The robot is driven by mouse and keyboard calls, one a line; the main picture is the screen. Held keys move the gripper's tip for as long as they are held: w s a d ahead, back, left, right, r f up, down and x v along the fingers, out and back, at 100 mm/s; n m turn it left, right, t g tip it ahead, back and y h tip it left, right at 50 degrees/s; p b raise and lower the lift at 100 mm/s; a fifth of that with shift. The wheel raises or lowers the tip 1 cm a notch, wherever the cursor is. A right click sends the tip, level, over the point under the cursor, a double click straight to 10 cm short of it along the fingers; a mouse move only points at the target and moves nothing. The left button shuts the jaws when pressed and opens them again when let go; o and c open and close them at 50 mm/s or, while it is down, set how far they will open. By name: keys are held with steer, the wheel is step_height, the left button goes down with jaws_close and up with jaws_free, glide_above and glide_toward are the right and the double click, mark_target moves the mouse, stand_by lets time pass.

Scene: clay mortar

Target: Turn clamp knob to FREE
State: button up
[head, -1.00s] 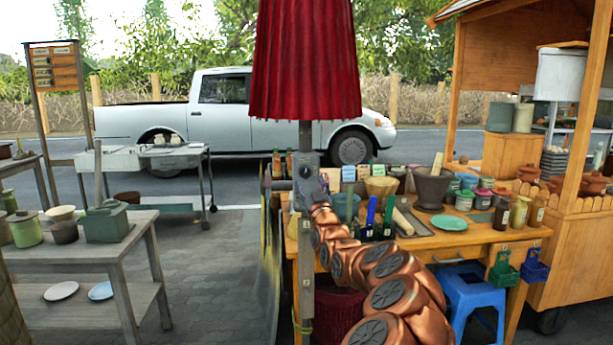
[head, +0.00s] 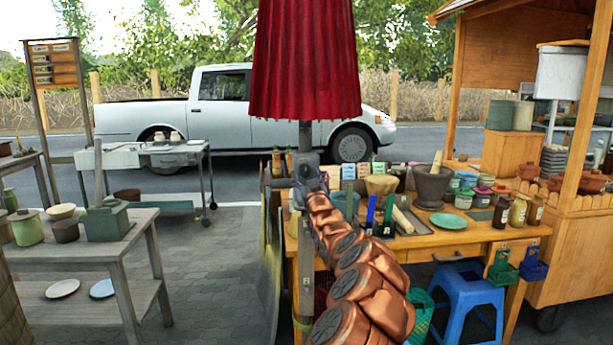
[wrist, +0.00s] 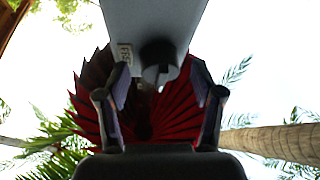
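The grey clamp housing (wrist: 180,22) fills the top middle of the wrist view, with a small pale label (wrist: 125,55) too small to read. A dark round clamp knob (wrist: 158,60) with a lighter ridge sits on its face. My gripper (wrist: 159,100) is open and empty, with one dark finger on each side below the knob. The fingers seem not to touch it. In the head view my gripper (head: 305,168) is at the umbrella pole (head: 305,136), largely covering the clamp. The knob's setting cannot be read.
The folded red umbrella (head: 304,60) hangs above my gripper. The wooden workbench (head: 470,236) on the right holds pots, jars and tools close to my arm. A blue stool (head: 468,290) stands in front. Paved floor (head: 215,265) lies open to the left.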

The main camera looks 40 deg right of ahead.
steer(key=c, duration=1.1)
steer(key=shift+a+f+m+b, duration=0.1)
steer(key=shift+m+b, duration=0.25)
steer(key=shift+m, duration=0.05)
steer(key=m+h+b, duration=0.1)
steer(key=m, duration=0.1)
steer(key=m+g+h+b, duration=0.1)
steer(key=m+h, duration=0.1)
steer(key=shift+w+a, duration=0.1)
steer(key=m+g+h, duration=0.1)
steer(key=m, duration=0.2)
steer(key=m+g+h+b, duration=0.1)
steer(key=m+g, duration=0.1)
steer(key=m, duration=0.2)
steer(key=shift+w+a, duration=0.1)
steer(key=m+g, duration=0.1)
steer(key=m, duration=0.1)
steer(key=m+g+h+p, duration=0.1)
steer(key=m, duration=0.2)
steer(key=m+g, duration=0.1)
steer(key=m, duration=0.1)
steer(key=shift+w+r+m+h+p, duration=0.1)
steer(key=shift+r+m+h+p, duration=0.2)
steer(key=shift+p, duration=0.05)
steer(key=shift+m+g+p, duration=1.25)
steer(key=shift+m+g, duration=0.15)
steer(key=shift+m, duration=1.1)
steer(key=shift+f, duration=0.1)
